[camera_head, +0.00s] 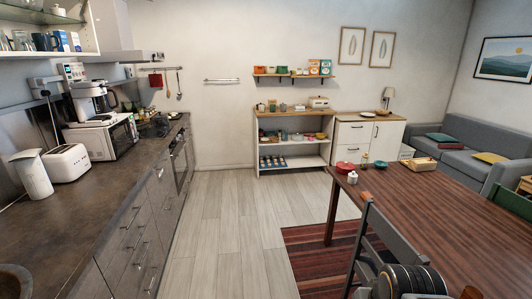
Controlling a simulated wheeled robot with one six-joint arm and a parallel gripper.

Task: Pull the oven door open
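The oven (181,166) is built into the far end of the left counter run. I see its dark front at a steep angle. Its door looks shut, about flush with the cabinet fronts, and a bar handle seems to run along its upper part, too small to make out well. I cannot identify my gripper in this view, so its place relative to the oven does not show.
The wooden floor (215,225) in front of the counter is clear. Drawers with bar handles (131,217) line the near counter. A dark wooden table (440,205), a grey chair (365,245) and a striped rug (305,255) occupy the right. A shelf unit (258,150) stands behind.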

